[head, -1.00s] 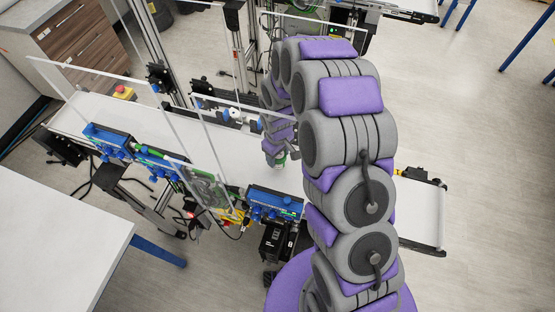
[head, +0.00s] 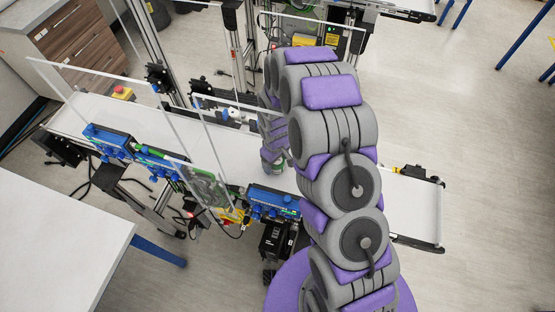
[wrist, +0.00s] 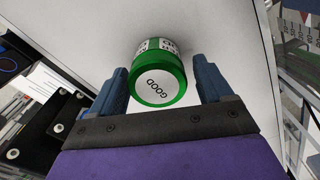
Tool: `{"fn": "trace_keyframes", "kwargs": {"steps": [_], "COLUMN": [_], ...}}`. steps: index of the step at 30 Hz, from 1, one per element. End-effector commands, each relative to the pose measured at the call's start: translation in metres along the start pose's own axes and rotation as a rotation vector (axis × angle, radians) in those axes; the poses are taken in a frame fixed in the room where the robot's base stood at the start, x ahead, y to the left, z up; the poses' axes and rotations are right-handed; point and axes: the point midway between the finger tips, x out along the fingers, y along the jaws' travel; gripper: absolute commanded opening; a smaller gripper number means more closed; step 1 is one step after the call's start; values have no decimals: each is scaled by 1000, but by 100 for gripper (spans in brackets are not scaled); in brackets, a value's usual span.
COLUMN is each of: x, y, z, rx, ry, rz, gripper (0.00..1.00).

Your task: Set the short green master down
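The short green master (wrist: 158,85) is a green cylinder with a white "GOOD" label on its end and a white patterned band. In the wrist view it stands on the white belt (wrist: 215,30). My gripper (wrist: 161,72) is open, with one blue finger on each side of the cylinder and a visible gap on both sides. In the head view, a small green and white part of the master (head: 278,169) shows on the conveyor belt (head: 228,163) below my wrist. My arm hides most of the gripper there.
Clear upright panels (head: 205,150) stand along the conveyor left of my arm. Blue sensor blocks (head: 273,202) line its near edge. A white table (head: 55,240) is at lower left. The belt's right end (head: 415,210) is bare.

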Motion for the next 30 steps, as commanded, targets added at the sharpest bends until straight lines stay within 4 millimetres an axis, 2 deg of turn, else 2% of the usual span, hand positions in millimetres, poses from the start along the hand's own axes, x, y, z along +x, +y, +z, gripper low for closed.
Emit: {"fn": "trace_keyframes", "kwargs": {"steps": [20, 26, 30], "x": [-3, -18, -40], "y": [2, 1, 1], "z": [2, 0, -1], "rx": [-1, -1, 0], "ry": [2, 1, 8], "rz": [-2, 0, 2], "gripper": [87, 87, 87]}}
